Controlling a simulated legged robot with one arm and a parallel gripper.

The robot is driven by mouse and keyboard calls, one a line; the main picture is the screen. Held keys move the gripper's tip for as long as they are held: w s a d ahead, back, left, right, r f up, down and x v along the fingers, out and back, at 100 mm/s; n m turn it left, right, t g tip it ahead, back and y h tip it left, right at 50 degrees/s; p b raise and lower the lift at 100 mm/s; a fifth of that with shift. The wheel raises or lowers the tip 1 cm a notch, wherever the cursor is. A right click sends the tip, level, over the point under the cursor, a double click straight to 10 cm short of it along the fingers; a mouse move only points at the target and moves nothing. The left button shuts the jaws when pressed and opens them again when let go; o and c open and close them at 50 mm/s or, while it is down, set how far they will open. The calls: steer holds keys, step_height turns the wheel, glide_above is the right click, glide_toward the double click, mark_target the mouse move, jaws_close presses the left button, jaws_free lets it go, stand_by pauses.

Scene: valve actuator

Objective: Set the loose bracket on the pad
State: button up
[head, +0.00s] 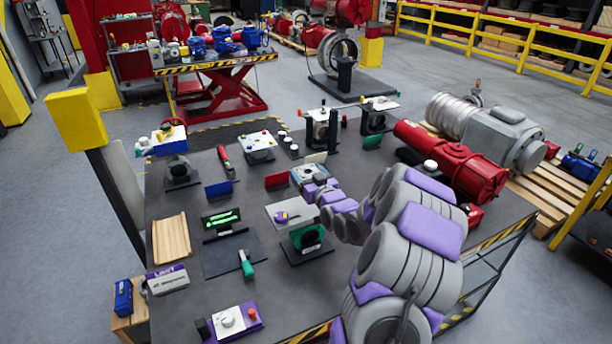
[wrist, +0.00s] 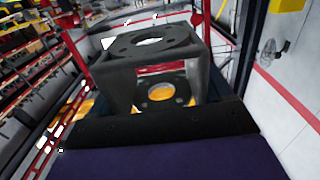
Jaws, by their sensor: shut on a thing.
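My gripper (head: 313,187) is at the end of my grey and purple arm, over the middle of the workbench. In the wrist view the dark grey bracket (wrist: 150,45) fills the upper middle, with a flat top flange, a round hole and side walls. My gripper is shut on it; the dark jaw edge (wrist: 160,122) hides its near lower part. In the head view the bracket is small and partly hidden by my gripper. Several dark flat pads lie on the bench, one (head: 222,262) left of my gripper; I cannot tell which is the task's pad.
A stand with a white top plate (head: 280,214) is close below my gripper. A red cylinder (head: 450,162) lies to the right.

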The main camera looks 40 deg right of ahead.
steer(key=shift+a+f+b, duration=0.15)
steer(key=shift+f+b, duration=0.2)
steer(key=shift+f, duration=0.4)
steer(key=shift+a+f+b, duration=0.15)
steer(key=shift+f+b, duration=0.15)
steer(key=shift+f, duration=0.4)
steer(key=shift+d+f+b, duration=0.15)
steer(key=shift+f+b, duration=0.4)
steer(key=shift+f, duration=0.85)
steer(key=shift+b, duration=0.35)
steer(key=shift+f+b, duration=0.4)
steer(key=shift+f, duration=0.55)
steer(key=o, duration=1.3)
steer(key=shift+o, duration=0.2)
steer(key=shift+s, duration=0.1)
steer(key=shift+a, duration=0.2)
